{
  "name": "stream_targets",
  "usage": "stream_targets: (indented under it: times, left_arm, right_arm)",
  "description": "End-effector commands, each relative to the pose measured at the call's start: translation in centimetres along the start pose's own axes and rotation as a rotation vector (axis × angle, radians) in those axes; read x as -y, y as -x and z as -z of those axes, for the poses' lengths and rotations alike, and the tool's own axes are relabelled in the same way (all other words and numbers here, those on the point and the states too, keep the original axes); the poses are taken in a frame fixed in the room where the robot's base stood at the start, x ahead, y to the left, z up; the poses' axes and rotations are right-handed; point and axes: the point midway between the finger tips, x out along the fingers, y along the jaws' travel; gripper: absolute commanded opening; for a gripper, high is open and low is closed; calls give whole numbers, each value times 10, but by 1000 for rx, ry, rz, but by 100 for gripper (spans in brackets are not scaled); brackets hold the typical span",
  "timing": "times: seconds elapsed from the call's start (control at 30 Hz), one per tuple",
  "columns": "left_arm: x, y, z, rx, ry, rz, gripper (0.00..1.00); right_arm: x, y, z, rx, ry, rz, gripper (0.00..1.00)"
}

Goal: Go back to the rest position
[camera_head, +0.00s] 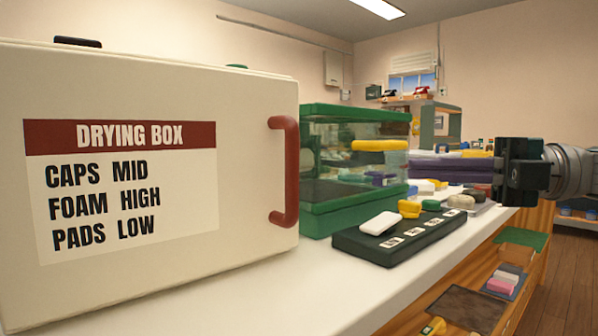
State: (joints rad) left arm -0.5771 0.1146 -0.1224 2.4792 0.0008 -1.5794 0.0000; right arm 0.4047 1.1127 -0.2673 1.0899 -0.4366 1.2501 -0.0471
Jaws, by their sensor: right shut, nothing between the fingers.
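My right gripper (498,172) comes in from the right edge of the head view, its grey arm behind it. It is dark, points left and is shut with nothing held. It is above the right part of the white counter (350,285), near a stack of purple and dark layers (455,171); I cannot tell whether it touches the stack. My left gripper is not in view.
A cream drying box (240,200) with a red handle (290,172) fills the left. Beside it stand a green-framed glass case (350,208) and a dark tray (350,244) holding several small pieces. Open shelves (465,310) sit below the counter; wooden floor is at right.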

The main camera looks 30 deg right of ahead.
Motion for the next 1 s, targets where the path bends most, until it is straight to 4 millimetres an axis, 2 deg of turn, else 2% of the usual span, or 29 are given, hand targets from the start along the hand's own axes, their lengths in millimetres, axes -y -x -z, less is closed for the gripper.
stream_targets:
  times: [0.23,0.37,0.53,0.67,0.77,0.87,0.97,1.0]
  left_arm:
    - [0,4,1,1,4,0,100]
    - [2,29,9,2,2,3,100]
    - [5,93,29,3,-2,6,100]
    - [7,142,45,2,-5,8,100]
    - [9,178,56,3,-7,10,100]
    - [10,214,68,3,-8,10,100]
    - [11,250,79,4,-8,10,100]
    - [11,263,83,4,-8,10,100]
  right_arm:
    - [-2,-3,0,3,-5,-4,0]
    - [-17,-24,-2,62,-55,-42,0]
    - [-48,-71,-4,276,-252,-141,0]
    - [-60,-90,2,503,-478,-185,0]
    - [-64,-91,16,685,-672,-184,0]
    - [-64,-83,40,870,-879,-146,0]
    - [-65,-66,76,1052,-1089,-69,0]
    - [-67,-59,94,1119,-1172,-31,0]
